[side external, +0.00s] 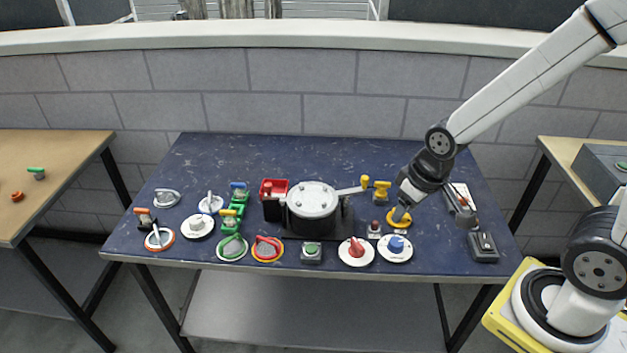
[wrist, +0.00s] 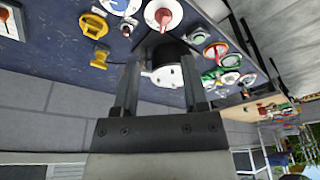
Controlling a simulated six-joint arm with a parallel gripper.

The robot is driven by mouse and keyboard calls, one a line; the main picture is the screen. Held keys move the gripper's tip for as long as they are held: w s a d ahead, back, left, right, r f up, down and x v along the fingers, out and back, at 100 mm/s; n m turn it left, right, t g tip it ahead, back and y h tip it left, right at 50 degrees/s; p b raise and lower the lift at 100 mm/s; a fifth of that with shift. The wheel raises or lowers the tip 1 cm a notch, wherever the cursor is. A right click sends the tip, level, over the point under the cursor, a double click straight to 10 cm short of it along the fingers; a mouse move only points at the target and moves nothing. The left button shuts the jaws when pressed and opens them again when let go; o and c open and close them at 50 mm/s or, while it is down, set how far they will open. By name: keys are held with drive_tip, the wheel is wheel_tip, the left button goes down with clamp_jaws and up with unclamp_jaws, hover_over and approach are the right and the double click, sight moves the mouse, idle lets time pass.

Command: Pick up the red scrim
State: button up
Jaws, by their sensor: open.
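Nothing is clearly labelled as the red scrim, and I cannot tell for certain which thing it is. A round disc with a red handle and orange-yellow rim (side external: 267,248) lies at the table's front, left of middle. It also shows in the wrist view (wrist: 215,50), beyond my fingers. Another round disc with an orange-red rim (side external: 160,238) lies at the front left. My gripper (wrist: 161,75) is open, with nothing between its fingers. In the side view it is at the right of the table, near a yellow ring-shaped piece (side external: 402,218), well right of both discs.
A grey round-topped machine (side external: 312,200) stands mid-table. White discs with red (side external: 356,251) and blue (side external: 395,247) knobs lie at the front right. The table's back is clear.

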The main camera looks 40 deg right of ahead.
drive_tip(key=w+a+f+n+t, duration=0.1)
drive_tip(key=w+a+f, duration=0.15)
drive_tip(key=w, duration=0.45)
drive_tip(key=w+a+f+n, duration=0.1)
drive_tip(key=w+a, duration=0.3)
drive_tip(key=w, duration=0.2)
drive_tip(key=n+y, duration=0.2)
approach(266, 239)
drive_tip(key=shift+w+a+f+t, duration=0.1)
drive_tip(key=shift+a+f+t, duration=0.1)
drive_tip(key=shift+f, duration=0.4)
drive_tip(key=shift+w+a+f+t, duration=0.1)
drive_tip(key=shift+a+f+t, duration=0.1)
drive_tip(key=shift+f, duration=0.4)
drive_tip(key=shift+f, duration=0.1)
drive_tip(key=shift+x, duration=1.15)
drive_tip(key=shift+d+f, duration=0.1)
drive_tip(key=shift+f, duration=0.05)
drive_tip(key=shift+x, duration=2.5)
drive_tip(key=shift+c, duration=0.2)
clamp_jaws()
